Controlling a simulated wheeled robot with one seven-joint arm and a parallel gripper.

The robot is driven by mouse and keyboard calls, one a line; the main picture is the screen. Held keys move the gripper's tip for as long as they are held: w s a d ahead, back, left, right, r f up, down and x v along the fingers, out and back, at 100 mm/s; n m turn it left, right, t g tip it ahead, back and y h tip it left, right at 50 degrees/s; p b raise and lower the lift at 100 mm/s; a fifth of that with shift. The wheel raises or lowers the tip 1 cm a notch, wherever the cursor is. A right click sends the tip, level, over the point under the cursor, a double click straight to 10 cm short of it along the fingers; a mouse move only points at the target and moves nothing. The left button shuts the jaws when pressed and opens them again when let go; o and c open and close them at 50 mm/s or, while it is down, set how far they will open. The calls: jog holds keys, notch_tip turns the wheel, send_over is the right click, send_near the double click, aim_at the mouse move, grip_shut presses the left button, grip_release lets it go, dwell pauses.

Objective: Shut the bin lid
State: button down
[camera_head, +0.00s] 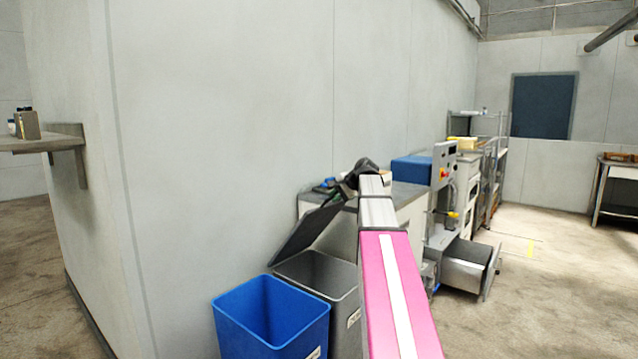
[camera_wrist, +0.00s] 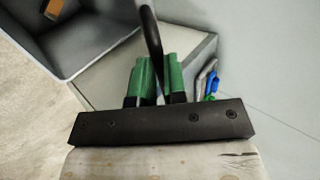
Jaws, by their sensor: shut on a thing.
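The grey bin (camera_head: 322,275) stands on the floor beside a blue bin. Its dark lid (camera_head: 308,230) is open, tilted up steeply on the wall side. My gripper (camera_head: 332,194) is at the lid's upper right corner, partly hidden by my arm. In the wrist view, my green-fingered gripper (camera_wrist: 155,80) is shut on the lid's thin dark edge (camera_wrist: 151,40), which runs up between the fingers. The open bin (camera_wrist: 80,68) shows at the upper left there, with a small orange-brown thing (camera_wrist: 54,9) inside.
An open blue bin (camera_head: 270,318) stands left of the grey one. A counter (camera_head: 400,197) with a blue box (camera_head: 411,169) and a machine (camera_head: 443,205) lie to the right. The wall (camera_head: 220,150) is close behind the bins.

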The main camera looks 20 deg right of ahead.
jog(key=s+d+f+t+y, duration=0.1)
jog(key=s+d+f+t, duration=0.15)
jog(key=s+f, duration=0.35)
jog(key=s+d+f+t+y, duration=0.1)
jog(key=s+d+f+y, duration=0.2)
jog(key=f, duration=0.5)
jog(key=s+d+f+t, duration=0.2)
jog(key=f, duration=0.9)
jog(key=s+d+f+t+y, duration=0.1)
jog(key=s+d+f+t, duration=0.1)
jog(key=f, duration=0.9)
jog(key=shift+s+d, duration=0.2)
jog(key=shift+s, duration=0.05)
jog(key=c, duration=1.3)
grip_release()
jog(key=shift+f, duration=0.1)
jog(key=shift+o, duration=0.7)
jog(key=shift+r, duration=0.2)
